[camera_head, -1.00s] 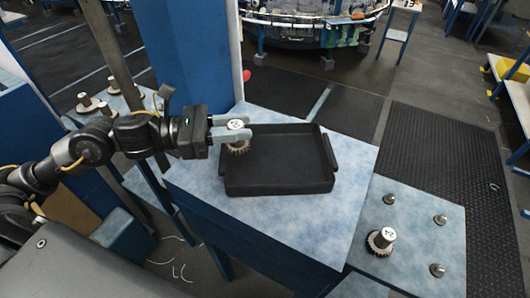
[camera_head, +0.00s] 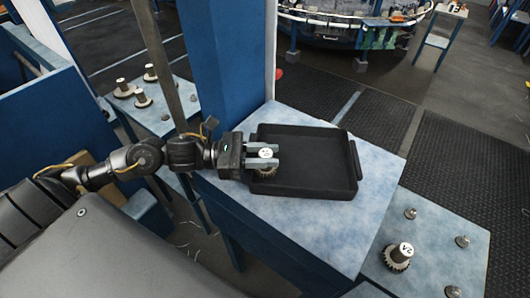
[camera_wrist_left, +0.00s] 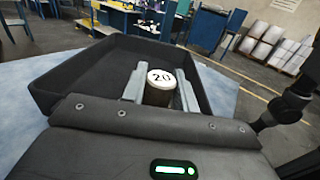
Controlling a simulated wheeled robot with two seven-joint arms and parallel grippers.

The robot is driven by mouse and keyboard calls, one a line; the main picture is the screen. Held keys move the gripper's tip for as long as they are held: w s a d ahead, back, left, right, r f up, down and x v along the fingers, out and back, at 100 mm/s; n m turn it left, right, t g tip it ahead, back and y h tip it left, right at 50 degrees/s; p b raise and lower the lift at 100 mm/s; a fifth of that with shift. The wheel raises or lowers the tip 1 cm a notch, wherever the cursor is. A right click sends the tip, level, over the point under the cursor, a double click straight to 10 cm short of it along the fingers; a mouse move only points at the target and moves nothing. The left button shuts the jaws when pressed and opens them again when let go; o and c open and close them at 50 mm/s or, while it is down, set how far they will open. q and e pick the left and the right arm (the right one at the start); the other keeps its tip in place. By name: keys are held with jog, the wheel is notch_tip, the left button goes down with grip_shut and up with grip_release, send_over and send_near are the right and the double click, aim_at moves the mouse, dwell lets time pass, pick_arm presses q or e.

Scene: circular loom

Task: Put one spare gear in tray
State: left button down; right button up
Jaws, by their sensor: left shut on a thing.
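The black tray (camera_head: 310,183) lies on the blue-topped table, and it also fills much of the left wrist view (camera_wrist_left: 75,88). My left gripper (camera_head: 265,155) is shut on a gear with a white-topped hub (camera_head: 265,153), at the tray's left part. The hub's top reads like "20" in the left wrist view (camera_wrist_left: 160,77). The gear's toothed rim shows just below the fingers; whether it touches the tray floor I cannot tell. Several spare gears (camera_head: 123,88) stand on a small table at the left. My right gripper is not in view.
The tray's table (camera_head: 375,148) is otherwise bare. A lower table at the right holds a gear marked "2A" (camera_head: 398,256) and several short pegs (camera_head: 410,213). A blue column (camera_head: 228,70) rises just behind my left gripper.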

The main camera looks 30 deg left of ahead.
pick_arm(q)
jog(key=shift+f+b, duration=0.15)
jog(key=shift+b, duration=0.15)
jog(key=c, duration=1.1)
grip_release()
